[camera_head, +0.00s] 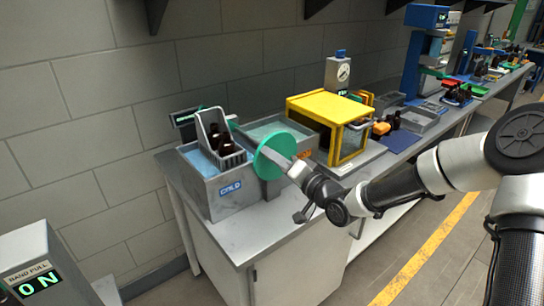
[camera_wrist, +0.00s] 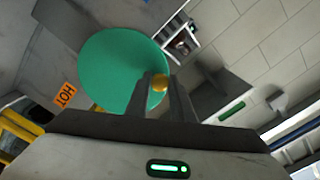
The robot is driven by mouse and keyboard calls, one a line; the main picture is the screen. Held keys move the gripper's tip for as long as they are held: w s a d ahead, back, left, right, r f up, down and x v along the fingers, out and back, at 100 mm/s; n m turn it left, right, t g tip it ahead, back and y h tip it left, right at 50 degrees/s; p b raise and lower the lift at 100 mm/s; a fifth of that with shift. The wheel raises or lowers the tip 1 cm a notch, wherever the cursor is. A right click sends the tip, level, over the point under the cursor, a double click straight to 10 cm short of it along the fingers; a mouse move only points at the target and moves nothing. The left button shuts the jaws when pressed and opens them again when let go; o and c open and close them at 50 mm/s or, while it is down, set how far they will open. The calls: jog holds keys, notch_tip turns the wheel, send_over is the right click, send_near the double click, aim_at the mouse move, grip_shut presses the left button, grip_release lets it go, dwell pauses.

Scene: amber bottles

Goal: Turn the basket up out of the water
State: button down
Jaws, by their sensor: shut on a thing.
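The grey basket (camera_head: 240,158) holds dark amber bottles (camera_head: 222,142) and stands tilted steeply above the bath marked COLD (camera_head: 207,192). Pale blue water (camera_head: 199,161) shows beside it; I cannot tell whether its lower end touches the water. A green disc (camera_head: 268,146) is at the basket's right side and also shows in the wrist view (camera_wrist: 118,68). My gripper (camera_head: 297,170) is at the disc's face. In the wrist view its fingers (camera_wrist: 160,84) are shut on a small yellow knob (camera_wrist: 160,82) in front of the disc. The basket (camera_wrist: 182,43) shows partly behind the disc.
A second bath (camera_head: 272,130) with an orange HOT label (camera_wrist: 65,95) stands just right of the cold one. A yellow-framed box (camera_head: 335,108) stands beyond it, close to my arm. A dark display (camera_head: 186,116) is behind the baths. The wall is close behind.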

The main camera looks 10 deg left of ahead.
aim_at(278, 138)
jog(key=shift+w+d+r+m+p, duration=0.3)
jog(key=shift+m+p, duration=0.2)
jog(key=shift+m, duration=0.25)
jog(key=shift+w+d+r+m+p, duration=0.15)
jog(key=shift+w+r+m+p, duration=0.25)
jog(key=shift+m, duration=0.3)
jog(key=shift+w+d+r+m+p, duration=0.25)
jog(key=shift+m+p, duration=0.3)
jog(key=shift+m, duration=0.2)
jog(key=shift+w+d+r+m+p, duration=0.15)
jog(key=shift+w+d+m+p, duration=0.1)
jog(key=shift+m, duration=0.35)
jog(key=shift+w+d+r+m+p, duration=0.15)
jog(key=shift+m+p, duration=0.1)
jog(key=shift+m, duration=0.35)
jog(key=shift+w+d+m, duration=0.4)
jog(key=shift+w+m, duration=0.1)
jog(key=shift+m, duration=0.6)
jog(key=shift+w+d+p, duration=0.1)
jog(key=shift+w+p, duration=0.05)
jog(key=shift+p, duration=0.15)
jog(key=c, duration=1.5)
grip_release()
jog(key=shift+c, duration=0.2)
jog(key=shift+f, duration=0.1)
